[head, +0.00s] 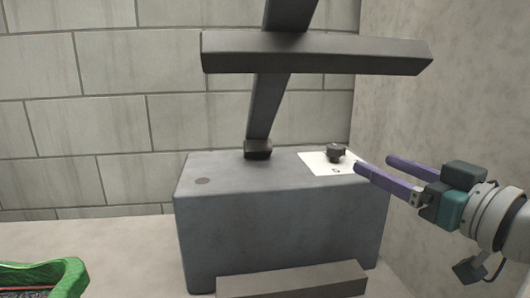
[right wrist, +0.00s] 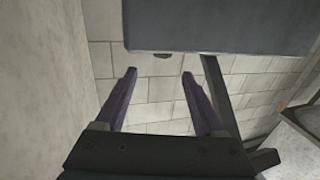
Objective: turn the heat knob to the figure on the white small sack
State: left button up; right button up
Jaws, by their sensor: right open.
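A dark heat knob (head: 336,152) stands on a white plate (head: 316,168) on the right of the grey block's top. A small dark mark on the plate is too small to read. My right gripper (head: 374,163) has purple fingers, spread apart and empty, just right of the knob at about its height in the picture. In the right wrist view, the open fingers (right wrist: 158,72) point toward the grey block, with a small dark piece at its edge that may be the knob. I see no white small sack. My left gripper is not in view.
The grey block (head: 270,225) carries a slanted post with a crossbar (head: 320,52) above its top. A grey ledge (head: 292,281) juts out at its front. A green rimmed container (head: 72,276) is at the lower left. A plain wall (head: 450,70) stands close on the right.

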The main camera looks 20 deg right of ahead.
aim_at(342, 150)
jog(key=w, duration=0.9)
jog(key=shift+w+a, duration=0.1)
jog(key=shift+a, duration=0.3)
grip_shut()
